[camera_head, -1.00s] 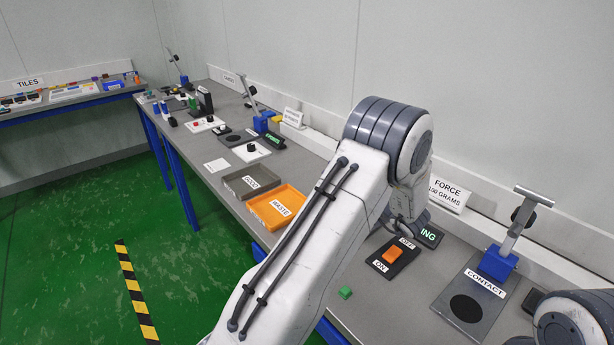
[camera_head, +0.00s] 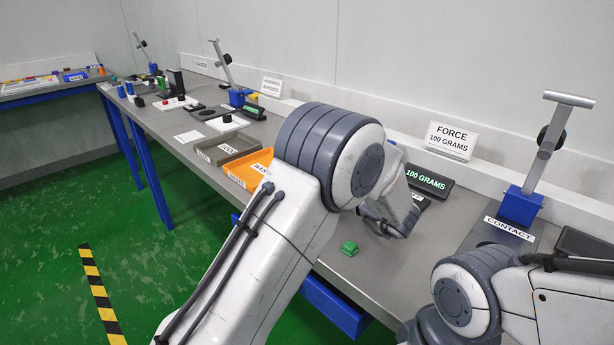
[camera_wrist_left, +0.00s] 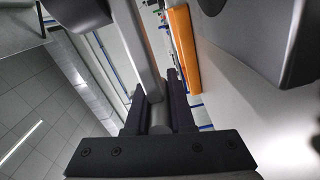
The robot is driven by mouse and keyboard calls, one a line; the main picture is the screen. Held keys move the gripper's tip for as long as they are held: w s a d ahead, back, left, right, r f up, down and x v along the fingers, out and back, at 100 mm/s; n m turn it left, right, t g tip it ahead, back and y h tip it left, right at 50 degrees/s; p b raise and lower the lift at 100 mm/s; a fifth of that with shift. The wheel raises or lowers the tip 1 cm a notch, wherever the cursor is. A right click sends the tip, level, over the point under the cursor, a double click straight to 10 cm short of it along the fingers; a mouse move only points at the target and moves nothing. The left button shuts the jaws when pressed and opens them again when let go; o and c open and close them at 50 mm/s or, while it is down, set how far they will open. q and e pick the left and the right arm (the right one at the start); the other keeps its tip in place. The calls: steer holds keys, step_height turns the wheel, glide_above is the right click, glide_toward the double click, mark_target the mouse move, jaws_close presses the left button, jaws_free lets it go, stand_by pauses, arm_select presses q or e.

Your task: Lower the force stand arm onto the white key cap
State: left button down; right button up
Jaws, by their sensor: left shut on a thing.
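The force stand (camera_head: 520,207) is at the right in the head view, with its grey arm (camera_head: 550,143) raised and tilted and a crossbar at its top. No gripper touches that arm. The CONTACT plate (camera_head: 485,236) is partly hidden behind my right arm. I cannot see the white key cap. My left gripper (camera_wrist_left: 160,116) shows in the left wrist view, with its dark fingers shut on a grey bar (camera_wrist_left: 158,122); I cannot tell what the bar belongs to. In the head view my left arm hides the gripper's fingertips. My right gripper is out of view.
A lit display (camera_head: 428,180) reads 100 GRAMS below the FORCE sign (camera_head: 451,140). A small green block (camera_head: 349,248) lies near the table's front edge. The orange waste tray (camera_head: 236,174) is left of my left arm. A second stand (camera_head: 238,97) stands farther back.

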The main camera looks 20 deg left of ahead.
arm_select(q)
steer(key=shift+f, duration=0.35)
steer(key=c, duration=0.8)
jaws_free()
steer(key=shift+f, duration=0.1)
steer(key=shift+r, duration=0.65)
step_height(320, 180, up, 3)
steer(key=shift+r, duration=0.1)
steer(key=s+d+r, duration=0.1)
steer(key=d+r, duration=0.1)
steer(key=d, duration=0.1)
steer(key=s+d+r, duration=0.1)
steer(key=d+r, duration=0.1)
steer(key=d, duration=0.2)
steer(key=s+d+r+p, duration=0.1)
steer(key=d+r, duration=0.1)
steer(key=d, duration=0.2)
steer(key=shift+s+d+r, duration=0.1)
steer(key=shift+s+r, duration=0.1)
steer(key=shift+r, duration=0.15)
